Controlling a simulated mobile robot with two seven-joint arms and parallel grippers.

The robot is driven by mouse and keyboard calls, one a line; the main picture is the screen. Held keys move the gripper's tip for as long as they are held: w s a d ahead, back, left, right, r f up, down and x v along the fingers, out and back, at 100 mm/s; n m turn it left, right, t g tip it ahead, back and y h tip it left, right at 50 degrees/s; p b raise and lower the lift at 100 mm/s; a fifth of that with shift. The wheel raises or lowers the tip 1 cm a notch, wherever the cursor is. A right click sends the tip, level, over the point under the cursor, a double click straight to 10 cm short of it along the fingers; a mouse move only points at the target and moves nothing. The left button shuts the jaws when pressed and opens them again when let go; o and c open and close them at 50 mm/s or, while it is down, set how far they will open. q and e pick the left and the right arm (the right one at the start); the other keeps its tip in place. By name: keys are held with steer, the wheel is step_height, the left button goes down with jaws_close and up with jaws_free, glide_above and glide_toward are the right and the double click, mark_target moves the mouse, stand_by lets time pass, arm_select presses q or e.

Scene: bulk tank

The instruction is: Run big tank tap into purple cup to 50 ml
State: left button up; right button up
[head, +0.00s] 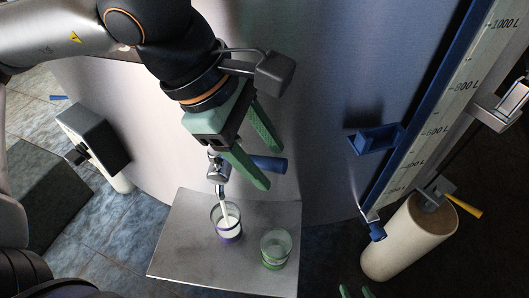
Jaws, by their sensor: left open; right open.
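The big tank (310,60) fills the back, with a steel tap (217,172) low on its wall. The tap's blue handle (270,164) points to the right. A white stream runs from the spout into a clear cup with a purple band (229,236), upright on a metal shelf (180,245). White liquid shows in this purple cup; I cannot read its level. A clear cup with green bands (275,252) stands to its right. My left gripper (268,167) is open, its green fingers around or just above the handle; contact is unclear. My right gripper (356,292) is open at the bottom edge, only its fingertips showing.
A blue-edged litre scale (458,95) runs up the tank at right, with a blue bracket (374,139) beside it. A cream cylinder (405,240) and yellow lever (466,206) stand lower right. A dark grey box (95,138) is at left.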

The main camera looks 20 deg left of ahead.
arm_select(q)
steer(key=shift+f, duration=0.1)
jaws_close()
stand_by(0.4)
stand_by(1.0)
